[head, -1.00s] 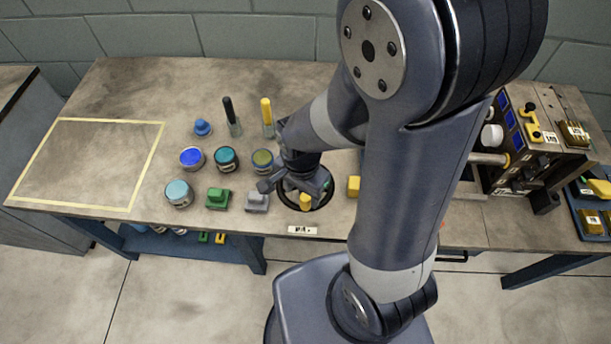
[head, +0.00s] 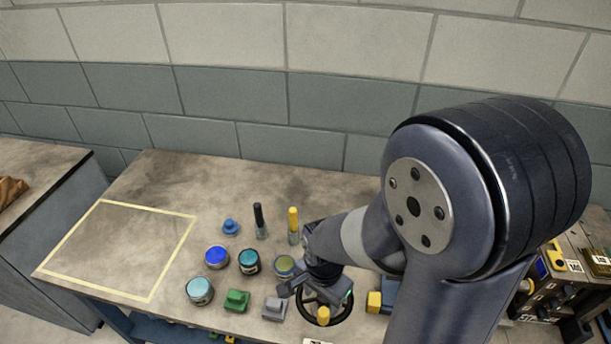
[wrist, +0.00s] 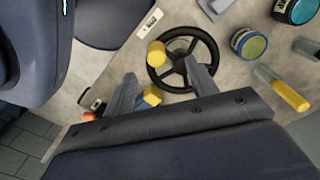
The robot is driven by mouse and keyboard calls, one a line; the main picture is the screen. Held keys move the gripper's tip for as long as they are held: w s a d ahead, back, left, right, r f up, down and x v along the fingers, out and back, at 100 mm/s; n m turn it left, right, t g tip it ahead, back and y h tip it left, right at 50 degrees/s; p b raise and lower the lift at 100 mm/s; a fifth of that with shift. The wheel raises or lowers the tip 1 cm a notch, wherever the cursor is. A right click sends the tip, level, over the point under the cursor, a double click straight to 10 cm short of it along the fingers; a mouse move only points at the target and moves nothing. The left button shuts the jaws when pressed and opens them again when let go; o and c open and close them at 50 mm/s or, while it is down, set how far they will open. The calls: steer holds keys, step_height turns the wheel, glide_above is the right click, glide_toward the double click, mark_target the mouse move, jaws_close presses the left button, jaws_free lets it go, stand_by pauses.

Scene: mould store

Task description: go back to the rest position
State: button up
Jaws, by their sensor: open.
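My gripper (head: 298,286) is over the left side of a black handwheel (head: 346,318) on the workbench, and its jaws are empty. In the wrist view my gripper (wrist: 163,86) shows its two fingers spread apart, with the handwheel (wrist: 212,48) beyond them. The wheel's yellow knob (wrist: 156,54) stands clear of the fingers. A yellow block (wrist: 152,95) shows between the fingers, apart from them. My forearm hides part of the bench behind the wheel.
A yellow-taped square (head: 122,250) is empty. A dark rack (head: 556,290) stands at the right.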

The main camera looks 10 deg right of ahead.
mark_target(319, 311)
step_height(319, 311, down, 9)
steer(key=b, duration=0.7)
steer(key=shift+b, duration=0.35)
steer(key=shift+a+r, duration=0.15)
steer(key=shift+a, duration=0.1)
steer(key=shift+d, duration=0.1)
